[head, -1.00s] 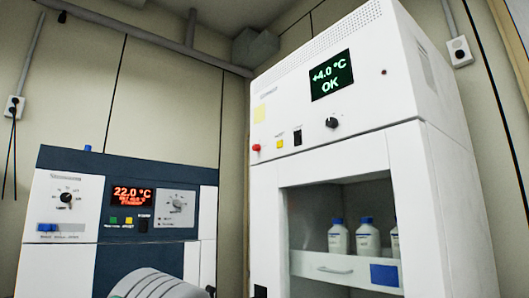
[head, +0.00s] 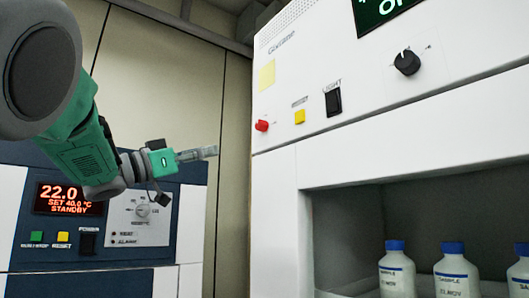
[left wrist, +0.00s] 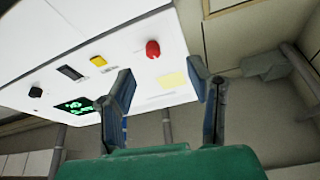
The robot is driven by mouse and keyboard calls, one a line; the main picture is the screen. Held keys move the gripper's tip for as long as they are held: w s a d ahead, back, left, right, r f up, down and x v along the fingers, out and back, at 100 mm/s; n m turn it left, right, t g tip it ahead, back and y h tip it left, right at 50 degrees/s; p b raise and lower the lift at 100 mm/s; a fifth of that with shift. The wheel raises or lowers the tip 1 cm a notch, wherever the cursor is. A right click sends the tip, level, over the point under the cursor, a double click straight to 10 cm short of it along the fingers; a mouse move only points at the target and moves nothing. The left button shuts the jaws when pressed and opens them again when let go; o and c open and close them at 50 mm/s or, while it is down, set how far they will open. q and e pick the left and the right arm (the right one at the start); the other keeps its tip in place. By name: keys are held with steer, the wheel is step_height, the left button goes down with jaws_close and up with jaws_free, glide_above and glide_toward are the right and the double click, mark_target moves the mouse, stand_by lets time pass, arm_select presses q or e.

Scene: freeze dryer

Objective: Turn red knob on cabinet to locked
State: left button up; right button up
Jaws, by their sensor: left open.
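The red knob (head: 262,125) is on the front panel of the white cabinet (head: 400,135), at the panel's left end in the head view. My left gripper (head: 212,152) points right toward it, to its left and a little lower, with a gap between. My right gripper is not in view.
A yellow button (head: 299,116), a black light switch (head: 333,102) and a black dial (head: 407,62) sit right of the red knob. Below is an open bay with white bottles (head: 397,270). A blue-fronted machine (head: 95,270) stands behind my left arm.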

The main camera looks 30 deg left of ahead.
arm_select(q)
steer(key=r, duration=0.2)
steer(key=m+p, duration=0.1)
steer(key=p, duration=0.1)
glide_toward(258, 128)
steer(key=w+d+r, duration=0.2)
steer(key=w+d, duration=0.1)
steer(key=shift+h, duration=0.4)
steer(key=x, duration=0.2)
steer(key=p+x, duration=0.1)
steer(key=x, duration=0.2)
steer(key=shift+w+a+r, duration=0.1)
steer(key=shift+w+a, duration=0.15)
steer(key=shift+w, duration=0.35)
steer(key=shift+w+d, duration=0.1)
steer(key=shift+d, duration=0.25)
steer(key=shift+c, duration=1.4)
steer(key=c, duration=0.5)
steer(key=shift+w+a+f, duration=0.1)
steer(key=shift+a+f, duration=0.15)
steer(key=shift+a, duration=0.6)
jaws_close()
steer(key=shift+a, duration=0.3)
steer(key=shift+d, duration=0.45)
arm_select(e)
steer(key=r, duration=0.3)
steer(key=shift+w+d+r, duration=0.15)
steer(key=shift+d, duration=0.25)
